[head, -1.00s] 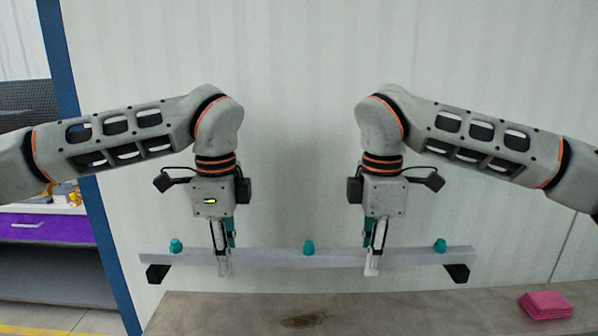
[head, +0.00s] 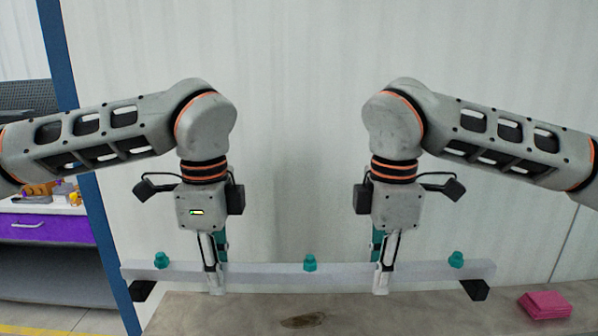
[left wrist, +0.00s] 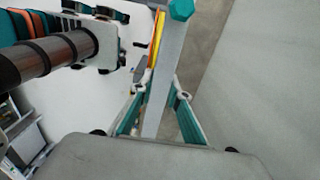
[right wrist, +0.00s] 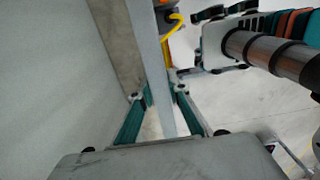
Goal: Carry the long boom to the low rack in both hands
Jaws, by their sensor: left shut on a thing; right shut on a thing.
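The long boom (head: 265,276) is a pale grey bar with teal knobs along its top and a dark block under each end. It hangs level across the head view, in front of the pale wall. My left gripper (head: 215,280) is shut on the boom left of its middle knob. My right gripper (head: 382,280) is shut on it right of that knob. The boom also runs between the fingers in the left wrist view (left wrist: 165,70) and in the right wrist view (right wrist: 150,60). I cannot make out the low rack in these frames.
A blue post (head: 88,190) stands near the boom's left end. A purple-drawer bench (head: 45,228) holds small items at far left.

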